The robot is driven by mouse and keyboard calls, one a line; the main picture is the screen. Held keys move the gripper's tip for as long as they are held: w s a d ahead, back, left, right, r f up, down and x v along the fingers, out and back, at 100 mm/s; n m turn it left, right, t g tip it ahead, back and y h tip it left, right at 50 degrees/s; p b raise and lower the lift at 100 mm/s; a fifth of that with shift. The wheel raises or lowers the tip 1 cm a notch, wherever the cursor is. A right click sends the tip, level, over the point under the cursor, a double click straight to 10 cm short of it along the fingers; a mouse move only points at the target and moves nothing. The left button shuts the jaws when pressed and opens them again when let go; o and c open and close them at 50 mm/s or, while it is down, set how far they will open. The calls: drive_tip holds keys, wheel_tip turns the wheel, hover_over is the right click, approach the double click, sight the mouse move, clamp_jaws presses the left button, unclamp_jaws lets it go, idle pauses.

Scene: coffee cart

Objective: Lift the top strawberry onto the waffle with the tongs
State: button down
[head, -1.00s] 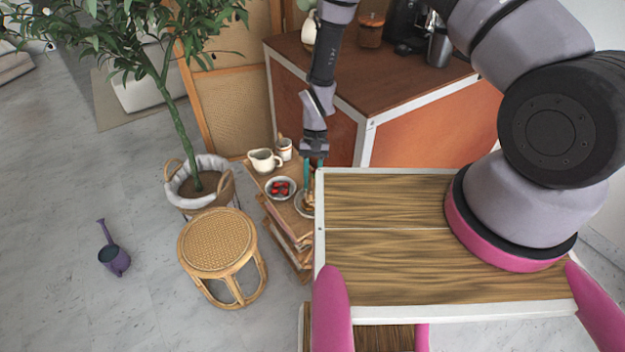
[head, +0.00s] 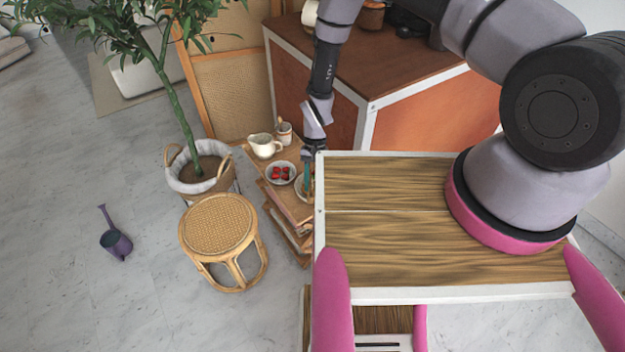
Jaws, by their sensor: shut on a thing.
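My gripper (head: 313,153) is shut on the teal tongs (head: 308,177), which hang down over the plate at the right end of the small wooden stand. The white bowl (head: 270,180) holds red strawberries (head: 280,173) just left of the tongs. The white plate (head: 297,190) is partly hidden by the tongs and my table edge. The waffle on it is too small and covered to make out clearly. I cannot tell whether the tong tips hold a strawberry.
A white pitcher (head: 263,146) and a small jar (head: 284,133) stand behind the bowl. The orange-sided counter (head: 430,115) rises behind my arm. A rattan stool (head: 218,225) and a potted plant (head: 205,175) stand left of the stand.

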drive_tip(key=c, duration=0.8)
unclamp_jaws()
drive_tip(key=shift+c, duration=0.2)
wheel_tip(320, 180, up, 10)
idle(0.4)
